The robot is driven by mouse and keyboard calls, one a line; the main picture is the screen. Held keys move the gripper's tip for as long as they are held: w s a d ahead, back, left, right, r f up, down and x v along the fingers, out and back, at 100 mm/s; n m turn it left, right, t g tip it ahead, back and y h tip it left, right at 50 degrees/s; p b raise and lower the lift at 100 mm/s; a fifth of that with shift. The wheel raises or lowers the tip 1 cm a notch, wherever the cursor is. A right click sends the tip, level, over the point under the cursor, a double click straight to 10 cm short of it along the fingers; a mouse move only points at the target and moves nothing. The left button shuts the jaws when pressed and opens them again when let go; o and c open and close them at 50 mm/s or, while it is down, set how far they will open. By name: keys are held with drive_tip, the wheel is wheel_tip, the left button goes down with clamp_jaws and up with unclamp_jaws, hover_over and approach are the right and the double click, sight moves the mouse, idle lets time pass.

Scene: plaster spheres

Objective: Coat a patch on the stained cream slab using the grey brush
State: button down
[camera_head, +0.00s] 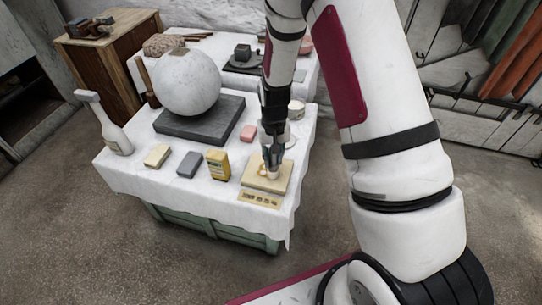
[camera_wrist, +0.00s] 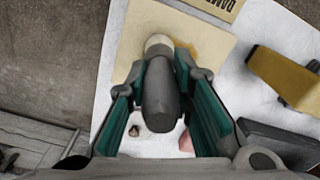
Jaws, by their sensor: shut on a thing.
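The stained cream slab (camera_head: 281,181) lies near the front right corner of the white-covered table. A yellow-brown stain marks it, and the slab (camera_wrist: 135,30) fills the upper middle of the wrist view. My gripper (camera_head: 271,155) is above the slab, pointing down. It is shut on the grey brush (camera_wrist: 160,95), whose dark grey handle lies between the green-lined fingers. The brush's pale end (camera_head: 273,174) is over the slab beside the stain (camera_wrist: 190,47). The contact point is hidden, so I cannot tell whether it touches.
A yellow box (camera_head: 218,166), a grey block (camera_head: 188,164) and a cream block (camera_head: 157,156) stand left of the slab. A pink block (camera_head: 248,132) lies behind. A large plaster sphere (camera_head: 187,82) rests on a dark plinth (camera_head: 202,124). A printed card (camera_head: 260,198) lies in front.

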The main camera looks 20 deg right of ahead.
drive_tip(key=shift+s+d+f, duration=0.15)
drive_tip(key=shift+s+d, duration=0.05)
drive_tip(key=shift+d, duration=0.05)
drive_tip(key=shift+w+a, duration=0.45)
drive_tip(key=shift+a, duration=0.15)
drive_tip(key=shift+w+a, duration=0.4)
drive_tip(key=shift+a, duration=0.2)
drive_tip(key=shift+s+d, duration=0.4)
drive_tip(key=shift+d, duration=0.15)
drive_tip(key=shift+s+d, duration=0.5)
drive_tip(key=shift+d, duration=0.15)
